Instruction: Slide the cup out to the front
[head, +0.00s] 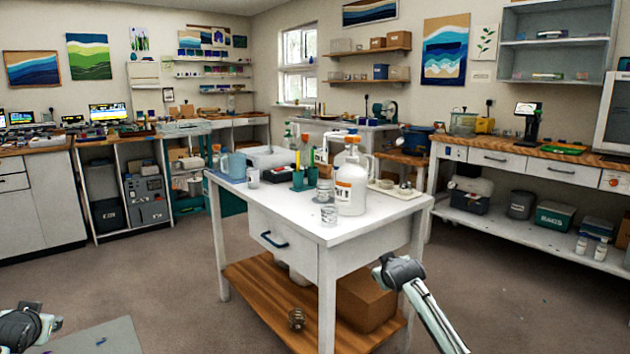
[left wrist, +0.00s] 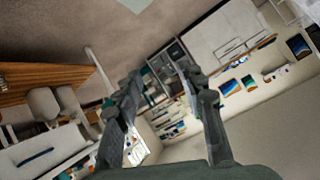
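Clear cups stand on the white work table (head: 380,226). One clear cup (head: 328,215) is close to the front edge, in front of the large white jug (head: 351,182). Another clear cup (head: 253,178) is at the left beside the blue pitcher (head: 237,165). Which cup is meant is not clear. My left gripper (left wrist: 163,88) is open and empty in the left wrist view, with the room behind it and the fingers apart. My right arm (head: 398,271) is at the table's front right, below the tabletop. Its fingers cannot be made out. Both arms are clear of the cups.
Teal containers (head: 304,178) and a tray (head: 396,190) crowd the tabletop. Below are a drawer handle (head: 273,240), a wooden lower shelf (head: 265,290) and a cardboard box (head: 364,302). Counters line the walls. The floor in front is mostly open, with a grey mat (head: 105,338).

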